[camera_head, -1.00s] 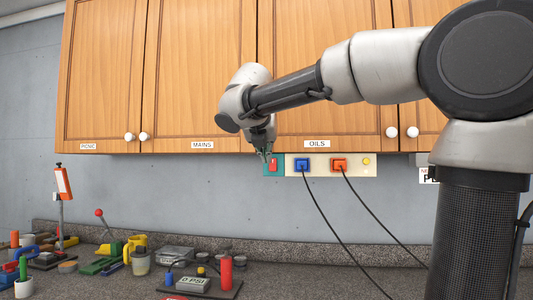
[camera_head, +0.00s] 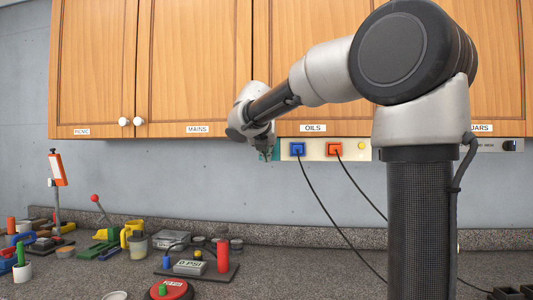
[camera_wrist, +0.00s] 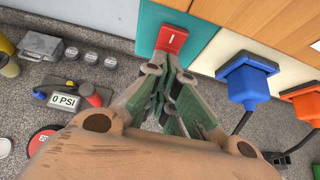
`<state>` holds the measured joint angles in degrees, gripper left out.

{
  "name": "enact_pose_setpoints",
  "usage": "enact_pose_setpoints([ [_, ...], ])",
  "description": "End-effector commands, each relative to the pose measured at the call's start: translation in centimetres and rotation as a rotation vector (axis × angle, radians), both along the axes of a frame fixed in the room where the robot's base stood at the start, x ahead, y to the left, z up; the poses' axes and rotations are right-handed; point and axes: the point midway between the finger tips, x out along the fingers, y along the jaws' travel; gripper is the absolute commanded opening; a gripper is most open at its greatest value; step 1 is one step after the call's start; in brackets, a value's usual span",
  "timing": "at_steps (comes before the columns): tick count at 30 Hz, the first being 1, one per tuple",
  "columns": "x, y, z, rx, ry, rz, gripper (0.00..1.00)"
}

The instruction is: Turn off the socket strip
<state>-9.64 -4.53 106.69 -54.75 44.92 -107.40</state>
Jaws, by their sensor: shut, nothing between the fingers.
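The socket strip (camera_head: 315,157) is a cream bar on the wall under the cabinets, with a teal section at its left end. A red rocker switch (camera_wrist: 172,38) with a white mark sits on the teal section in the wrist view; my gripper hides it in the head view. A blue plug (camera_head: 298,149) and an orange plug (camera_head: 334,149) sit in the strip, with a yellow round light (camera_head: 361,146) at its right. My gripper (camera_wrist: 168,72) is shut and empty, its tips at the switch's lower edge; I cannot tell whether they touch it.
Wooden cabinets (camera_head: 190,60) hang just above the strip. Black cables (camera_head: 325,215) run down from the plugs. The speckled counter (camera_head: 330,265) below holds a gauge board (camera_head: 203,275), a red disc (camera_head: 168,289) and several tools at left.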

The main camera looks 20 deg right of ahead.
Motion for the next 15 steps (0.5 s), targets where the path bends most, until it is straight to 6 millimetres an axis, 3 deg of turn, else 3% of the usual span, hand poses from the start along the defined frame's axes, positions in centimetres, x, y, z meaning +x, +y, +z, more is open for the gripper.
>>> enact_pose_setpoints([
  [4, 0.58, -0.47, -0.64, -0.001, 0.003, -0.002, 0.0],
  [15, 0.5, -0.33, -0.14, 0.0, 0.0, 0.0, 0.0],
])
